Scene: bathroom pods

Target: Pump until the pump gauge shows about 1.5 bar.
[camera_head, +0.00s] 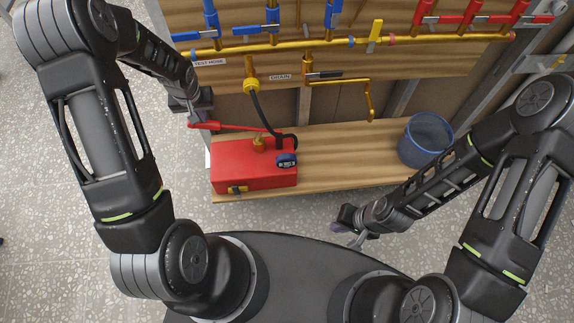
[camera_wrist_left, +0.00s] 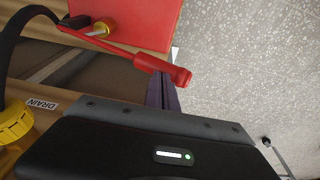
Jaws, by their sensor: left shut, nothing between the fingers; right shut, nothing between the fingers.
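The red test pump (camera_head: 230,165) stands on the wooden shelf; part of its red body also shows in the left wrist view (camera_wrist_left: 150,18). Its dark round gauge (camera_head: 287,160) is on top at the right, too small to read. The pump's red lever (camera_head: 235,127) runs left above the box, and its thick end (camera_wrist_left: 165,68) shows in the left wrist view. My left gripper (camera_head: 193,116) is shut and empty, its fingertips (camera_wrist_left: 165,92) close beside that end; I cannot tell if they touch. My right gripper (camera_head: 358,238) is shut and empty, in front of the shelf.
A black hose (camera_head: 258,108) runs from the yellow fitting under the brass pipe (camera_head: 290,43) to the pump. Blue and red valves line the pipe above. A blue bucket (camera_head: 425,140) stands at the shelf's right. The shelf between pump and bucket (camera_head: 350,155) is clear.

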